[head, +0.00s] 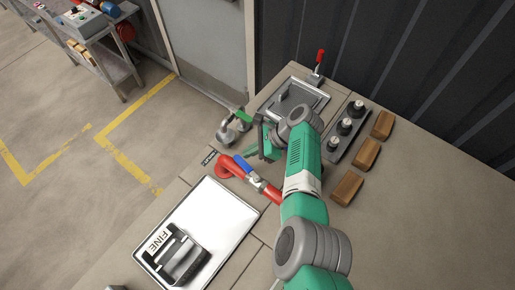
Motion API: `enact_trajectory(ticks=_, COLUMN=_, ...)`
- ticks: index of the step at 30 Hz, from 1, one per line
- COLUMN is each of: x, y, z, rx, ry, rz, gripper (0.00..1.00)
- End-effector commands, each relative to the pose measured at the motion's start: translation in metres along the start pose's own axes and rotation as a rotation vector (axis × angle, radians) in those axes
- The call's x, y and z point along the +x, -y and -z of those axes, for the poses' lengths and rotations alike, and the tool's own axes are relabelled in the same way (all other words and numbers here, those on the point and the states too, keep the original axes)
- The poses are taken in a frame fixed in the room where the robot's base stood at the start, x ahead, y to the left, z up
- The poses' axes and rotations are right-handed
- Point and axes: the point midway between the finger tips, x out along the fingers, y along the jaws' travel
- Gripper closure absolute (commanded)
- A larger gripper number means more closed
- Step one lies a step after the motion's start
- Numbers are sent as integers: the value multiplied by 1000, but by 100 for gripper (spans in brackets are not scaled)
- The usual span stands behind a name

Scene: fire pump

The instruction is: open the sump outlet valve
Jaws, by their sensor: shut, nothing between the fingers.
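A red pipe (270,192) runs across the bench in the middle of the head view, with a grey valve body (257,182) on it. A blue lever (244,165) sits on this valve and lies roughly along the pipe. A small black label (209,158) is beside the pipe's curved red end (228,168); its text is too small to read. My gripper (261,153) is above the bench just beyond the blue lever, apart from it as far as I can tell. It is shut and empty. My arm hides part of the bench to the right.
Wooden blocks (366,153) lie right.

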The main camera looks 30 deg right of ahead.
Motion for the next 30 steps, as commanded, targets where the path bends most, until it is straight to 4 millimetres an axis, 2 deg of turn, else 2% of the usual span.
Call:
enact_trajectory(ticks=12, x=9, y=-4, z=-10, rx=0, ry=1, rz=0, gripper=100)
enact_trajectory(ticks=30, x=10, y=-5, z=-11, rx=0, ry=1, rz=1, gripper=100)
